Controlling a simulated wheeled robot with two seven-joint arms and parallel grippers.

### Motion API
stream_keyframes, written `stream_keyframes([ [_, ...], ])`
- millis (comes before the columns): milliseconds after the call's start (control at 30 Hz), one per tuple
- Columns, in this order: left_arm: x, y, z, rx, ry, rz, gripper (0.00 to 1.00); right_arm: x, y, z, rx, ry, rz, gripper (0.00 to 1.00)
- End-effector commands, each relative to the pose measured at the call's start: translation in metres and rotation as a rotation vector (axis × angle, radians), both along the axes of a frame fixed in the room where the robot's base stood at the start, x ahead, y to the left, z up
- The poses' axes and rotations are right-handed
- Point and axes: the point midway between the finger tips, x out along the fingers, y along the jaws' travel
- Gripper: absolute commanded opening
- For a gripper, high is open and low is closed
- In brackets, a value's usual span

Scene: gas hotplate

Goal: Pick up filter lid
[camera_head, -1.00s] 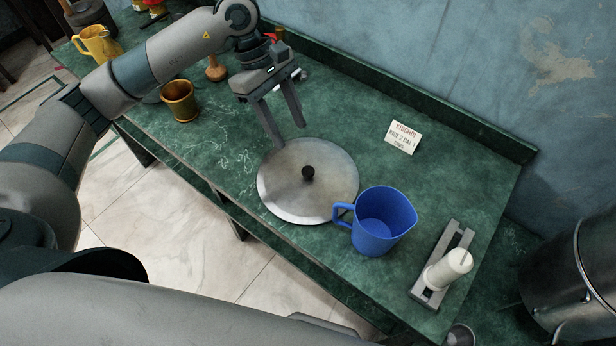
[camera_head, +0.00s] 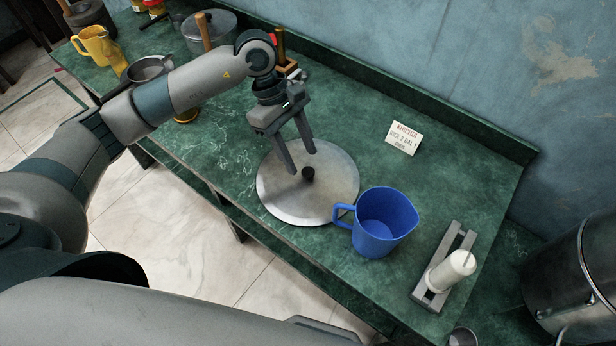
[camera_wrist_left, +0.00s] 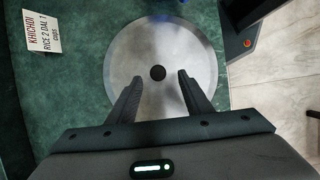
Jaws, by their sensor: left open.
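The filter lid (camera_head: 327,198) is a flat round silver disc with a small black knob (camera_head: 308,173) at its centre. It lies on the green counter in the head view. It also shows in the left wrist view (camera_wrist_left: 160,40), its knob (camera_wrist_left: 158,72) beyond the fingertips and centred between them. My left gripper (camera_head: 304,162) is open and empty over the lid, its fingers pointing down close to the knob. Whether the fingertips touch the lid cannot be told. My right gripper is not in view.
A blue jug (camera_head: 384,222) stands close at the lid's right, its handle near the rim. A grey holder with a white cylinder (camera_head: 451,270) lies farther right. A recipe card (camera_head: 404,138) stands behind. A yellow jug (camera_head: 98,46) and pots are at the far left.

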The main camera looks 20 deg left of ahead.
Motion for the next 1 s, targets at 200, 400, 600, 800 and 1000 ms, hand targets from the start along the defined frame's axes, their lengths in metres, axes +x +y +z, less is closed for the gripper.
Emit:
stream_keyframes([
  [200,0.001,-0.009,-0.026,-0.001,0.004,0.0,0.46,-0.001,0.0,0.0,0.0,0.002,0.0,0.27],
  [400,-0.001,-0.015,-0.043,0.0,0.001,0.001,0.46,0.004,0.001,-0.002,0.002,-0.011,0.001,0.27],
  [600,-0.002,-0.016,-0.044,0.0,0.001,0.001,0.46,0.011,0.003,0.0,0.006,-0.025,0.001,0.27],
  [800,-0.002,-0.016,-0.044,0.0,0.001,0.0,0.46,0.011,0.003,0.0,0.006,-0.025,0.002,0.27],
  [1000,-0.002,-0.016,-0.044,0.0,0.001,0.0,0.24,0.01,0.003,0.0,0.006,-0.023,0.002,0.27],
])
